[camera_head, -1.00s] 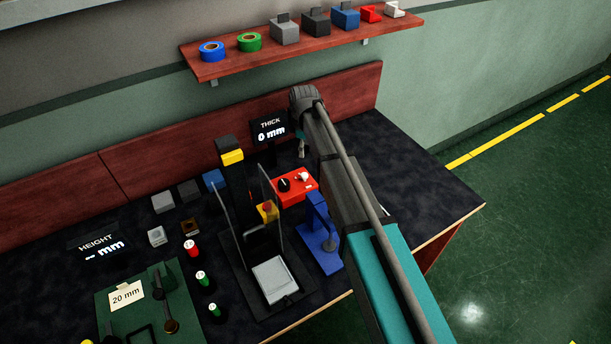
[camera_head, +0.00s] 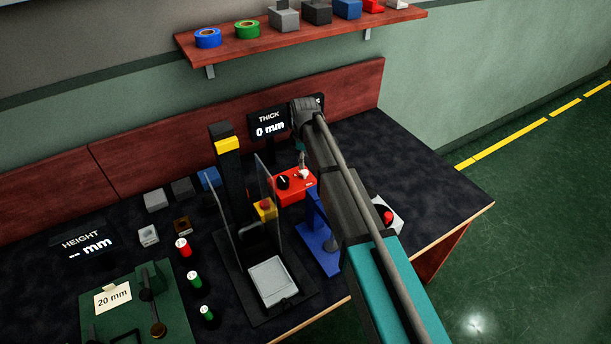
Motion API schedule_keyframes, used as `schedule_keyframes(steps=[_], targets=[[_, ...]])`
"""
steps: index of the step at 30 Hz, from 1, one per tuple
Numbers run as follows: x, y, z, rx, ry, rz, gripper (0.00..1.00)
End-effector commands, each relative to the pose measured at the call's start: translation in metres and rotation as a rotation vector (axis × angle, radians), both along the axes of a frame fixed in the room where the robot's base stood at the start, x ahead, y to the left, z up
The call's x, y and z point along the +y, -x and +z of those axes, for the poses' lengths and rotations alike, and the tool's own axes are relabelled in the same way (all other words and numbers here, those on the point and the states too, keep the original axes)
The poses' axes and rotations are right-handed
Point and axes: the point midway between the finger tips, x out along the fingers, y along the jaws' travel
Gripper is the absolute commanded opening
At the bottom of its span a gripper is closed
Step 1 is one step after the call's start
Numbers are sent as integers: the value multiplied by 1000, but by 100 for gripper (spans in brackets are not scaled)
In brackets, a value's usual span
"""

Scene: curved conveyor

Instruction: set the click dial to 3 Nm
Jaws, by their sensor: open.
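A red box (camera_head: 289,198) on a blue stand (camera_head: 319,240) has a round black dial (camera_head: 283,182) with a light pointer mark on its face. A small white part (camera_head: 304,174) sits to the right of the dial. The scale marks are too small to read, so I cannot tell the dial's setting. My gripper (camera_head: 302,160) is open, just above and behind the white part, to the right of the black dial. My arm hides most of the gripper, and I cannot tell whether it touches the box.
A black press with a clear guard (camera_head: 271,205) stands close left of the red box. A display reading 0 mm (camera_head: 270,126) is behind it. A white box with a red button (camera_head: 388,216) is right of my arm. The bench's back right is clear.

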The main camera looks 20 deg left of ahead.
Motion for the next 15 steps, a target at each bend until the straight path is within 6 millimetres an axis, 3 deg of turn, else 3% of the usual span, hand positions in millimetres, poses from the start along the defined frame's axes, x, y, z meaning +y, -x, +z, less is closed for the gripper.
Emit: schedule_keyframes(steps=[15], targets=[[0, 0, -43, 0, 0, 0, 73]])
